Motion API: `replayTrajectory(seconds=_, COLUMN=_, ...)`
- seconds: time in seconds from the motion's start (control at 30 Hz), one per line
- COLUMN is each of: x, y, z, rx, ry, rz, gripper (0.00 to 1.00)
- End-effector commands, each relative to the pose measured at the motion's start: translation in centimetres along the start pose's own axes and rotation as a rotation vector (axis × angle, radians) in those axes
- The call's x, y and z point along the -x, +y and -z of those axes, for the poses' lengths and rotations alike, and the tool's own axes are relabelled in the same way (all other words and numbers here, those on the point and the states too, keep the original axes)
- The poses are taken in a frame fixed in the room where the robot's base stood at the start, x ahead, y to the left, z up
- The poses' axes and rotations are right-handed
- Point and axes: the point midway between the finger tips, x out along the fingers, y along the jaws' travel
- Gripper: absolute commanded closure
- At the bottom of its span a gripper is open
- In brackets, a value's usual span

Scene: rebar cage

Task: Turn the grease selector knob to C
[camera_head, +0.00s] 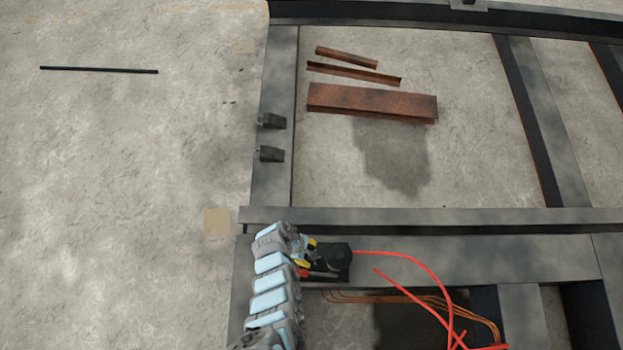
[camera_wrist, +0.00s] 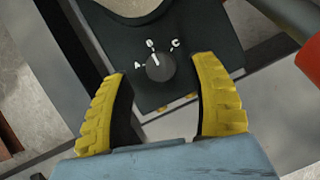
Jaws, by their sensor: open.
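The grease selector knob (camera_wrist: 160,67) is a small round dark knob on a black panel (camera_wrist: 120,40) in the wrist view. White letters A, B and C stand in an arc above it. Its white pointer mark points up towards B. My gripper (camera_wrist: 172,78) has two yellow ridged fingers, spread apart on either side of the knob without visibly touching it. In the head view the black box (camera_head: 338,276) sits on the dark frame beam, and my gripper (camera_head: 308,252) is at its left side. The knob cannot be made out there.
A red hose (camera_head: 400,256) and orange cables (camera_head: 420,300) run right from the box. A red part (camera_wrist: 310,58) shows at the wrist view's right edge. Rusty steel pieces (camera_head: 372,101) lie beyond the beam. A black rod (camera_head: 98,70) lies on open concrete at left.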

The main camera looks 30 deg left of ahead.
Motion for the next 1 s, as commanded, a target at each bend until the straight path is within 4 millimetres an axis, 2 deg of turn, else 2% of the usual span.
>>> replayTrajectory(seconds=0.3, x=-2.4, y=-0.1, z=-0.1, rx=0.001, ry=-0.003, rz=0.003, gripper=0.4)
replayTrajectory(seconds=0.83, x=-2.9, y=0.0, z=-0.1, rx=-0.001, ry=-0.001, rz=0.0, gripper=0.4)
replayTrajectory(seconds=0.87, x=-2.9, y=0.0, z=-0.1, rx=0.0, ry=-0.001, rz=0.0, gripper=0.45)
replayTrajectory(seconds=1.0, x=-2.9, y=0.0, z=-0.1, rx=0.0, ry=-0.001, rz=0.0, gripper=0.85)
